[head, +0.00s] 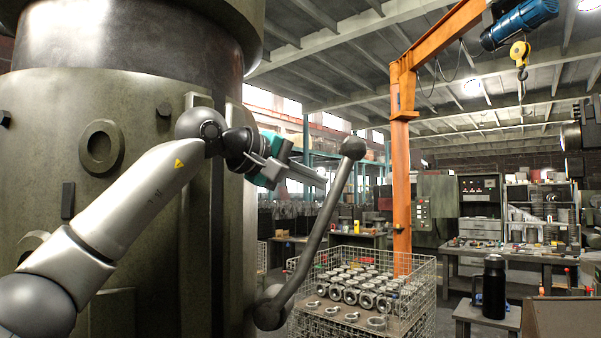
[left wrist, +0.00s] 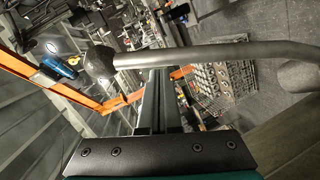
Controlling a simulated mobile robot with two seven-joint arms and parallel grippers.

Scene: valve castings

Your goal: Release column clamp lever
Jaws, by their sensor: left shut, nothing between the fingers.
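The clamp lever (head: 325,215) is a dark grey bar with a round ball knob (head: 353,147) on top. It rises tilted to the right from a hub (head: 268,314) low on the large green column (head: 120,230). My left gripper (head: 321,181) is shut and empty, with its fingertips close to the left side of the bar below the knob. In the left wrist view the lever (left wrist: 225,54) crosses in front of the closed fingers (left wrist: 158,75), with the knob at left. I cannot tell whether they touch. My right gripper is out of view.
A wire basket (head: 420,313) of metal valve castings (head: 360,287) stands right of the lever's lower end. An orange crane post (head: 402,190) rises behind it. A black bottle (head: 494,288) stands on a small table at right. Workbenches and shelves line the back.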

